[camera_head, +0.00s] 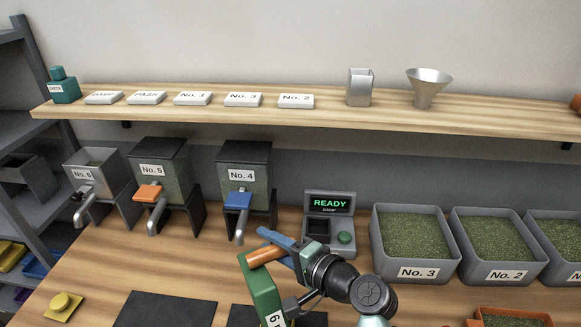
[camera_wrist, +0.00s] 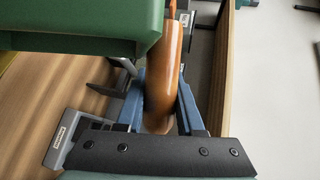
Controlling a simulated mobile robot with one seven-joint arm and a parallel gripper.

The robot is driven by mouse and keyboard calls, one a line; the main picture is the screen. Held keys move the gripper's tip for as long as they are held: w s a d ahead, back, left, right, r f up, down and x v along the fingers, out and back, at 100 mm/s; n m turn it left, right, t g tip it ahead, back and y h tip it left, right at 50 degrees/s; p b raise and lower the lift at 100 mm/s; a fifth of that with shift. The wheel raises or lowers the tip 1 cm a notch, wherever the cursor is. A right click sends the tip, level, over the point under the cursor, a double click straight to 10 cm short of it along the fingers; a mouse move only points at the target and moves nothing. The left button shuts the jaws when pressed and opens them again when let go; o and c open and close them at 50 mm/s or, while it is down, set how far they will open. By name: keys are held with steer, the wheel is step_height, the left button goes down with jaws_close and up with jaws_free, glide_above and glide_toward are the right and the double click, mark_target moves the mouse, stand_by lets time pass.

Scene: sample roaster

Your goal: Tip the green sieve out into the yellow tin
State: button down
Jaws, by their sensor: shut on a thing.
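My gripper (camera_head: 281,247) is shut on the orange-brown handle of the green sieve (camera_head: 262,294), low in the middle of the head view. Its blue fingers sit on both sides of the handle (camera_wrist: 163,75) in the wrist view. The sieve's green body (camera_wrist: 80,24) fills the upper left there. A white label with a "6" shows on its side. The sieve's inside is hidden. A yellow square piece with a round knob (camera_head: 64,303) lies at the lower left of the bench; I cannot tell whether it belongs to the yellow tin. No yellow tin is clearly in view.
Hoppers No. 6 (camera_head: 93,172), No. 5 (camera_head: 161,172) and No. 4 (camera_head: 244,178) stand behind. A READY device (camera_head: 331,222) is right of them. Bins No. 3 (camera_head: 417,271) and No. 2 (camera_head: 503,275) stand right. A dark mat (camera_head: 165,310) lies in front. A shelf (camera_head: 330,125) runs above.

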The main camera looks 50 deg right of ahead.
steer(key=w+a+r+n+g+h+p, duration=0.25)
steer(key=a+p, duration=0.25)
steer(key=a, duration=0.3)
steer(key=w+a+f+n+h+b, duration=0.2)
steer(key=a+f+n+b, duration=0.2)
steer(key=a+f+b, duration=0.1)
steer(key=w+a+f+n+g+h+b, duration=0.1)
steer(key=w+a+f+n+h+b, duration=0.1)
steer(key=f+b, duration=0.6)
steer(key=shift+w+a+f+n+h, duration=0.25)
steer(key=shift+a+n+h, duration=0.5)
steer(key=shift+a+n, duration=0.55)
steer(key=shift+a+g, duration=0.1)
steer(key=shift+g, duration=0.15)
steer(key=shift+w, duration=0.15)
